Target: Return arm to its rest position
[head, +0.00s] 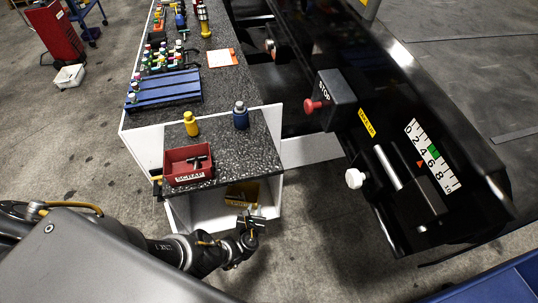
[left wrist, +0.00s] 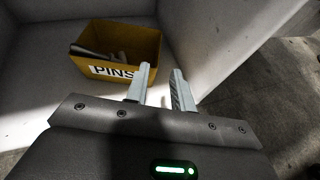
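My left gripper (head: 252,222) is at the lower middle of the head view, in front of the open white compartment under the bench top. In the left wrist view its two fingers (left wrist: 160,88) stand apart with nothing between them. The bin also shows partly in the head view (head: 240,194). My right gripper is not in either view.
The speckled bench (head: 237,153) holds a red scrap box (head: 188,166), a yellow bottle (head: 191,123), a blue bottle (head: 240,115) and a blue rack (head: 164,90). The black belt machine (head: 400,110) with a red stop button (head: 315,105) stands at right. Floor is clear lower middle.

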